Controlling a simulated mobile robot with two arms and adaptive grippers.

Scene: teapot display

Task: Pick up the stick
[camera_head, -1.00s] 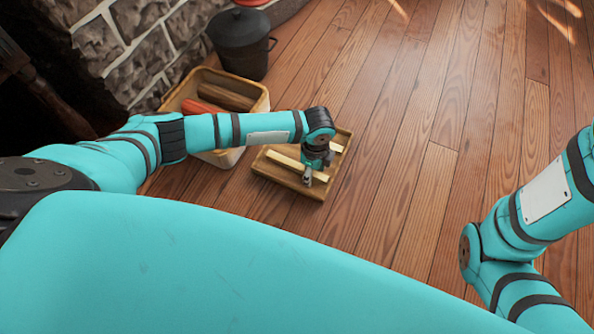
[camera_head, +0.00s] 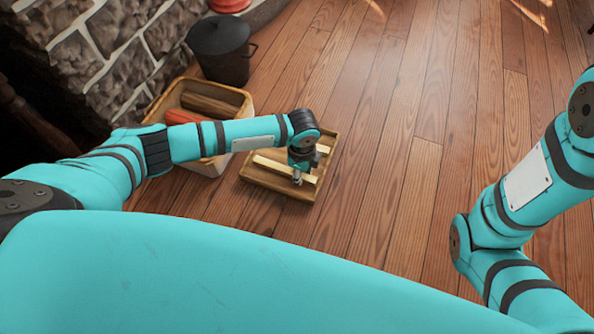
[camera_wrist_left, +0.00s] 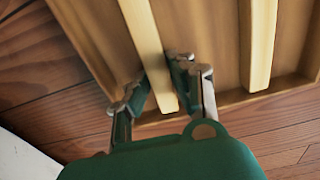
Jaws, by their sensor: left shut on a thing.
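Pale, square-edged sticks lie in a shallow wooden tray (camera_head: 308,193) on the floor. In the head view, one stick (camera_head: 272,166) runs across the tray beneath my left gripper (camera_head: 297,180). In the left wrist view, my left gripper (camera_wrist_left: 160,88) has a finger on each side of this stick (camera_wrist_left: 146,40), shut on it near its end. A second stick (camera_wrist_left: 262,40) lies apart to the right in that view. The gripper hides part of the held stick in the head view. My right arm shows at the right, but its gripper is out of view.
A light bin (camera_head: 213,167) with a wooden rim stands left of the tray, holding a brown log and a red-orange thing. A dark lidded bucket (camera_head: 222,65) stands behind it by the stone wall (camera_head: 110,60). The plank floor (camera_head: 400,150) to the right is clear.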

